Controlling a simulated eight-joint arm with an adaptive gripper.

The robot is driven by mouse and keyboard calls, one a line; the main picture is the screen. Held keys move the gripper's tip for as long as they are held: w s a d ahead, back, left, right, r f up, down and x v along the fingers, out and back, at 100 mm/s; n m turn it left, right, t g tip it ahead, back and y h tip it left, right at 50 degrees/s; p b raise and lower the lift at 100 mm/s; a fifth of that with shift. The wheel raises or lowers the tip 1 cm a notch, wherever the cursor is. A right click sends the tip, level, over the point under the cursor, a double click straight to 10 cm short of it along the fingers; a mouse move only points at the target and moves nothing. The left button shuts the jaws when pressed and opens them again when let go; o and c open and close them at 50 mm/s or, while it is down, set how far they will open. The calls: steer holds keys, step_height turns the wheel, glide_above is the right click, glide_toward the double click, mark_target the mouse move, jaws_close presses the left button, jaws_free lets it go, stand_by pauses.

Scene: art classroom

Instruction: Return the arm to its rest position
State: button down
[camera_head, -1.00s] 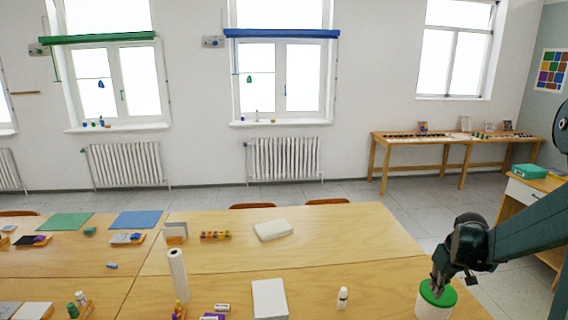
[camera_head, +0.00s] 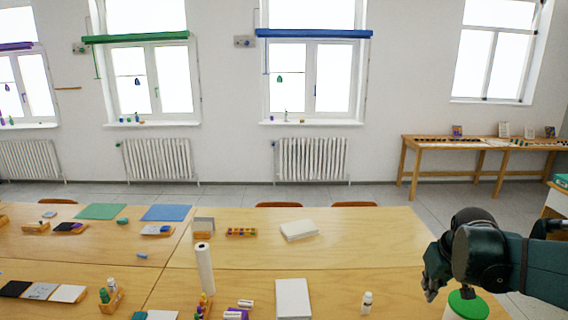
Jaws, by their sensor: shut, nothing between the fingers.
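My gripper (camera_head: 432,284) is at the lower right, at the end of my dark green arm. Its fingers are shut and hold nothing. It is beside and partly in front of a white tub with a green lid (camera_head: 468,306) near the table's right edge. I cannot tell how far it is above the table. The tub is cut off by the bottom of the picture.
The wooden table (camera_head: 350,245) holds a paper roll (camera_head: 204,268), a white bottle (camera_head: 367,302), paper stacks (camera_head: 293,299) and a paint rack (camera_head: 241,232). Its right part behind the bottle is clear. A side bench (camera_head: 470,145) stands by the far wall.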

steer(key=s+a+r+t+y, duration=0.1)
steer(key=s+a+r+t, duration=0.1)
steer(key=s+a, duration=1.5)
steer(key=shift+a+r+t, duration=0.4)
steer(key=shift+a+r, duration=0.15)
steer(key=shift+a, duration=0.65)
